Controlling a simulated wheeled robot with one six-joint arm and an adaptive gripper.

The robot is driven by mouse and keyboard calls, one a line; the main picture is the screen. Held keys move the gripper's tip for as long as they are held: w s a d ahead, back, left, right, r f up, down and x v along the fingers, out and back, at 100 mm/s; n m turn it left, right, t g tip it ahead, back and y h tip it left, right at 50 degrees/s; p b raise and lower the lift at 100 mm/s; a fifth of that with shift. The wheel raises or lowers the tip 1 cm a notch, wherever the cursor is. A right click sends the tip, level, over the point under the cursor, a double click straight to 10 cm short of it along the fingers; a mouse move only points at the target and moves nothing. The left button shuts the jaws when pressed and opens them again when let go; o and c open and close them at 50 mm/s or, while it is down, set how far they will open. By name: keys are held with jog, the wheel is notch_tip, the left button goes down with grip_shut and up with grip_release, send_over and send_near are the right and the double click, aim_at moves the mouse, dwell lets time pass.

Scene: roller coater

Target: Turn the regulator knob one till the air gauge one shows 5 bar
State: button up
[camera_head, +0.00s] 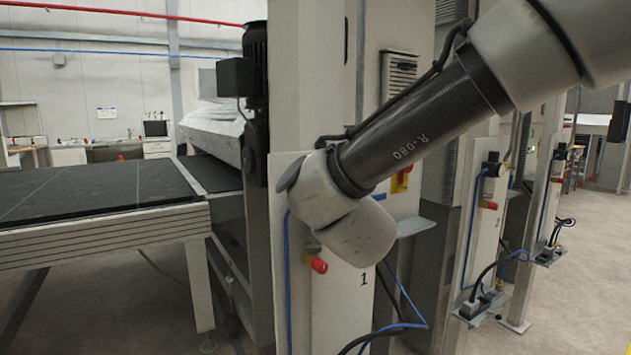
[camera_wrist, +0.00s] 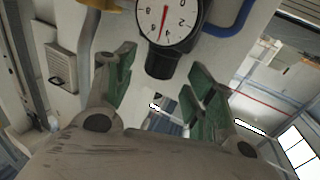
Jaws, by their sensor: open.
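In the wrist view, the round white air gauge (camera_wrist: 168,18) is cut off by the top edge. It has a red needle, and its reading is too small to tell surely. The black regulator knob (camera_wrist: 160,61) sits just below the gauge in that view. My gripper (camera_wrist: 162,68) is open, with its two green-padded fingers apart on either side of the knob's lower end. I cannot tell whether either finger touches it. In the head view my arm hides the gauge, the knob and my gripper; the panel marked 1 (camera_head: 344,315) shows below the arm.
A red-orange fitting (camera_head: 319,265) sticks out of the panel beneath my wrist. Blue hoses and black cables (camera_head: 405,318) hang near it. A dark conveyor (camera_head: 90,190) is at left. Similar regulator panels (camera_head: 487,215) stand at right, with open floor beyond.

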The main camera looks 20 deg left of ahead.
jog(key=v, duration=0.9)
